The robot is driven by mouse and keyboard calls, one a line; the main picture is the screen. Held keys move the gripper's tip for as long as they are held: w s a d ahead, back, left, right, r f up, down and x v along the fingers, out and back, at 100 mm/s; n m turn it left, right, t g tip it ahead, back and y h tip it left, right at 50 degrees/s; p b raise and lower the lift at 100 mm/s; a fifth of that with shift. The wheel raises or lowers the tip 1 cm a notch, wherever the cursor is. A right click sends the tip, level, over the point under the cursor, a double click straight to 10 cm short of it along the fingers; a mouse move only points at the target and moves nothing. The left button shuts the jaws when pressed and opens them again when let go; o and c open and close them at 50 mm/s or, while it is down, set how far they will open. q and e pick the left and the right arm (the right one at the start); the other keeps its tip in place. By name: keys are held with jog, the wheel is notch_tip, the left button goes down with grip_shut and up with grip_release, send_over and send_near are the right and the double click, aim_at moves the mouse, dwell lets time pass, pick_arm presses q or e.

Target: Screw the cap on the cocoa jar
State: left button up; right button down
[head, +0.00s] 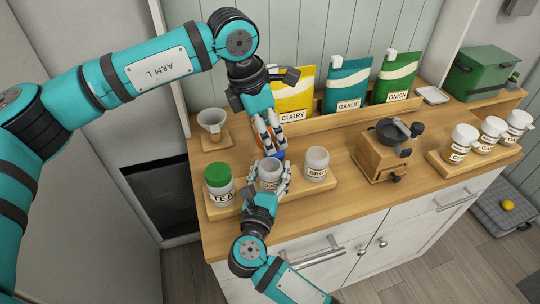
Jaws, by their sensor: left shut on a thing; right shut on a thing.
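The cocoa jar (269,173) is a clear jar with a partly hidden label. It stands upright on the wooden tray (232,211), between two other jars. My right gripper (271,184) comes from the front and is shut around its body. My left gripper (276,150) is above and just behind the jar, shut on a blue cap (279,156). The cap is mostly hidden by the fingers. It shows at the jar's far side, and I cannot tell whether it touches the rim.
A green-lidded tea jar (219,182) stands left of the cocoa jar, and a lidless-looking jar (317,162) right. A grinder (384,152), white-lidded jars (463,139), a funnel stand (213,125) and curry (293,101), garlic and onion pouches surround them. Clear counter lies behind the tray.

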pick_arm(q)
jog(key=shift+f, duration=1.9)
jog(key=shift+f, duration=0.15)
jog(key=shift+f, duration=0.75)
jog(key=shift+f, duration=0.6)
jog(key=m+g+y, duration=0.1)
jog(key=m, duration=0.7)
jog(key=m+g+y, duration=0.1)
jog(key=m, duration=0.8)
jog(key=m+g+y, duration=0.1)
jog(key=m+y, duration=0.1)
jog(key=m, duration=0.6)
jog(key=shift+w+d+m+g, duration=0.2)
jog(key=shift+w+m+g, duration=0.05)
jog(key=shift+m+g, duration=0.15)
jog(key=m, duration=0.3)
jog(key=shift+y, duration=0.4)
